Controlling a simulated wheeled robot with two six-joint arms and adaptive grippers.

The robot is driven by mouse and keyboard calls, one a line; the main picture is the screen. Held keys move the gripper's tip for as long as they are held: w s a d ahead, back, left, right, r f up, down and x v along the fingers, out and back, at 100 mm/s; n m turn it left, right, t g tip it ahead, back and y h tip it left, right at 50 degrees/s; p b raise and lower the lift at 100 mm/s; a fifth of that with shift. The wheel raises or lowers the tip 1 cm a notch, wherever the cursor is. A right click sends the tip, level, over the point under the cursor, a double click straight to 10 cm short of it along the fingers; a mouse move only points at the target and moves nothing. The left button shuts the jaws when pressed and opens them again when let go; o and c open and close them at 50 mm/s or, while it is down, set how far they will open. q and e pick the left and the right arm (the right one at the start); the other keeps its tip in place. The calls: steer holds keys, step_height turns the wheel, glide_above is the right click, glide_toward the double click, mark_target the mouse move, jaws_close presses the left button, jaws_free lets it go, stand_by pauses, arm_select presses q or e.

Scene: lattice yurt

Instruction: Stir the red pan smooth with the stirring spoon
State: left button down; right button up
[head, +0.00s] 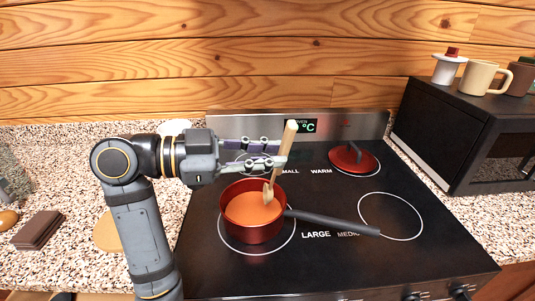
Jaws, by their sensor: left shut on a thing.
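The red pan (252,233) stands on the front left ring of the black stove, marked LARGE. It holds a smooth-looking orange content (250,206), and its dark handle points right. My left gripper (281,154) is above the pan, shut on the wooden stirring spoon (275,178). The spoon is tilted, its top end leaning right and its lower end in the pan. Whether the spoon tip touches the bottom is hidden. My right gripper is not in view.
A red lid (353,157) lies on the back right ring. A black microwave (465,125) with mugs (479,77) on top stands at the right. Dark coasters (37,229) lie on the left counter.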

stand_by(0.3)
arm_select(q)
step_height(320, 180, up, 5)
steer(key=p, duration=0.3)
stand_by(0.6)
